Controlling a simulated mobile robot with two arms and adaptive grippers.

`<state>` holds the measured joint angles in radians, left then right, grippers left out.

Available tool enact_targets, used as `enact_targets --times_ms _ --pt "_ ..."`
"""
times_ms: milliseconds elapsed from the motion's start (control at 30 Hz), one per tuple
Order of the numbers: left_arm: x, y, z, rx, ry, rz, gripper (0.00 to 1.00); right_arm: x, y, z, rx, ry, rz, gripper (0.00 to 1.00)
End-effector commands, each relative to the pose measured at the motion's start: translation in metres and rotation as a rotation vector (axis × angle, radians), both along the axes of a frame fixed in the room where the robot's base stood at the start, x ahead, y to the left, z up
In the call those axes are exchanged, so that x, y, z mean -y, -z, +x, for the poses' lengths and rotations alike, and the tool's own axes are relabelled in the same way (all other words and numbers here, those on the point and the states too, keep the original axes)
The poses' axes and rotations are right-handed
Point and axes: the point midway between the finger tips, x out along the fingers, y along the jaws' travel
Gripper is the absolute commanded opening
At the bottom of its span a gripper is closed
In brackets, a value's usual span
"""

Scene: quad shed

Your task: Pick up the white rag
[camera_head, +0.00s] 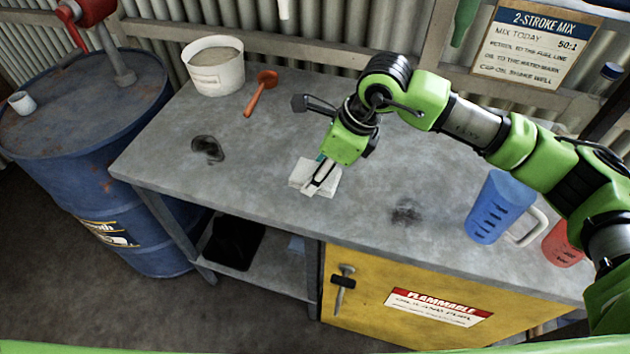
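The white rag (302,174) lies folded on the grey workbench, near the middle of its front half. My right gripper (318,182) reaches in from the right and points down at the rag. Its dark fingertips overlap the rag in this view and cover part of it. I cannot tell whether the fingers touch the rag or have closed on it. My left gripper is not in view.
On the workbench (240,170) stand a white bucket (220,80), an orange scoop (262,90), a blue jug (495,215) and a red container (562,245). A blue drum (80,150) stands left. A yellow cabinet (365,300) is below. The bench left of the rag is mostly clear.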

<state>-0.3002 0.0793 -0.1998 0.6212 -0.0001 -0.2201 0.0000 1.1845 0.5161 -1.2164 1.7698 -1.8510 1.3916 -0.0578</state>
Motion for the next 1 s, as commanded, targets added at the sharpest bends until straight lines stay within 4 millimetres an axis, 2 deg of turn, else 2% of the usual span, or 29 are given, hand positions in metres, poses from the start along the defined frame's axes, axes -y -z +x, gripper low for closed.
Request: enact_targets --times_ms 33,133,300,500,700,967,1000 --pt "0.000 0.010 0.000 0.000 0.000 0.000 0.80 0.003 -0.011 -0.009 0.009 -0.003 0.003 0.28" --pt "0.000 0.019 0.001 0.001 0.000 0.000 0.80 0.009 -0.036 -0.029 0.011 -0.002 0.002 0.28" --pt "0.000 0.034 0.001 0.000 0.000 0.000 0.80 0.021 -0.052 -0.070 0.006 -0.001 0.001 0.28" --pt "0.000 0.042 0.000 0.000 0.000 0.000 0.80 0.030 -0.069 -0.101 0.004 0.000 0.002 0.28" --pt "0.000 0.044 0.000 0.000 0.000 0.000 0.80 0.034 -0.076 -0.112 0.003 0.003 0.001 0.28" --pt "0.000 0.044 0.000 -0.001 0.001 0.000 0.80 0.034 -0.077 -0.113 0.002 0.003 0.001 0.28" --pt "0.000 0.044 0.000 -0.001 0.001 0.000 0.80 0.034 -0.077 -0.113 0.002 0.003 0.001 0.41"
